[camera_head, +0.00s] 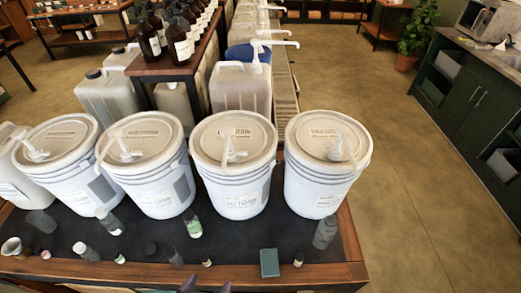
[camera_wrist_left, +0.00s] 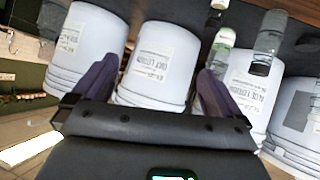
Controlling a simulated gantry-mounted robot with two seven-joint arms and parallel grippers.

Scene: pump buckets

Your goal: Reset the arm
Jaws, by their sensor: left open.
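My left gripper (camera_head: 206,287) shows only as dark purple fingertips at the bottom edge of the head view. In the left wrist view my left gripper (camera_wrist_left: 158,72) has its two fingers wide apart with nothing between them. A white bucket (camera_wrist_left: 157,62) shows behind that gap, apart from the fingers. The rest of my left arm is hidden below the head view. My right gripper is not in view.
Four white pump buckets, including the right one (camera_head: 321,185), stand on the dark table top (camera_head: 240,248). Small bottles, including a green-labelled one (camera_head: 193,225), and a dark green box (camera_head: 269,262) lie near the front edge. Floor at the right (camera_head: 420,200) is clear.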

